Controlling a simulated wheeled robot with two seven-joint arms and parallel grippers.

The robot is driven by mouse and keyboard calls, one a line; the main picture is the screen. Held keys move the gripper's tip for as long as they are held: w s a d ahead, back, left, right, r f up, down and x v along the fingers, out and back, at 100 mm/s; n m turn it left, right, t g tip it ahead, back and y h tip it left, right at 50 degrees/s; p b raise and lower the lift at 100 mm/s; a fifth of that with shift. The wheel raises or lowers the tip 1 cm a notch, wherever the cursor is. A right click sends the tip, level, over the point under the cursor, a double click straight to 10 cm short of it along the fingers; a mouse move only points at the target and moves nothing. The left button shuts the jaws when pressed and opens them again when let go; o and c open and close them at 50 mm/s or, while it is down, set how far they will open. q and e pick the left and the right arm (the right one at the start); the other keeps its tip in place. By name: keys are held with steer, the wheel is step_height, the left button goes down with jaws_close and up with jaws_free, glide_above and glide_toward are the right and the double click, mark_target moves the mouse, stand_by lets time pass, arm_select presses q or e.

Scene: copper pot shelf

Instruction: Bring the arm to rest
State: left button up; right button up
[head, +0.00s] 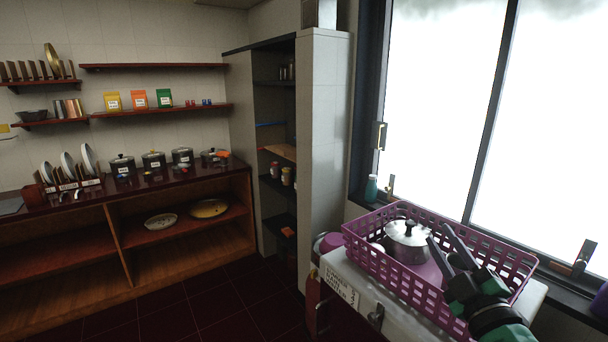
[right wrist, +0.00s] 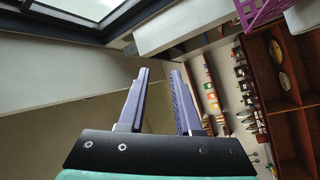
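My right gripper (head: 438,234) is at the lower right of the head view, in front of a purple basket (head: 375,265). In the right wrist view its two fingers (right wrist: 159,73) stand apart with nothing between them, so it is open and empty. A silver lidded pot (head: 408,233) sits in the basket, partly behind the basket's wall; I cannot tell how far the gripper is from it. My left arm and gripper are in neither view.
The basket stands on a white surface (head: 345,282) beside the window sill. A green bottle (head: 371,189) stands on the sill. A tall cabinet (head: 322,150) is left of it. Across the room, a wooden counter (head: 135,197) holds several pots. The dark tiled floor (head: 200,312) is clear.

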steer(key=s+d+f+m+g+h, duration=0.2)
steer(key=s+f+m+g, duration=0.25)
steer(key=f, duration=0.65)
steer(key=s+d+f+m+g+h, duration=0.25)
steer(key=f+m+g, duration=0.2)
steer(key=f, duration=0.55)
steer(key=s+a+f+g+y, duration=0.2)
steer(key=s+a+f+g, duration=0.2)
steer(key=s+f, duration=0.3)
steer(key=s+a+f+g+y, duration=0.2)
steer(key=s+a+f+g, duration=0.2)
steer(key=s+f, duration=0.25)
steer(key=s+d+f+g+b, duration=0.1)
steer(key=s+f+b, duration=0.15)
steer(key=f, duration=1.25)
steer(key=s+f+g+b, duration=0.15)
steer(key=f+b, duration=0.25)
steer(key=f, duration=1.2)
steer(key=s+d+f+b, duration=0.2)
steer(key=s+f+b, duration=0.1)
steer(key=s+f, duration=1.2)
steer(key=shift+s+d+f+b, duration=0.25)
steer(key=shift+d+f+b, duration=0.05)
steer(key=shift+d, duration=0.1)
steer(key=shift+h, duration=0.25)
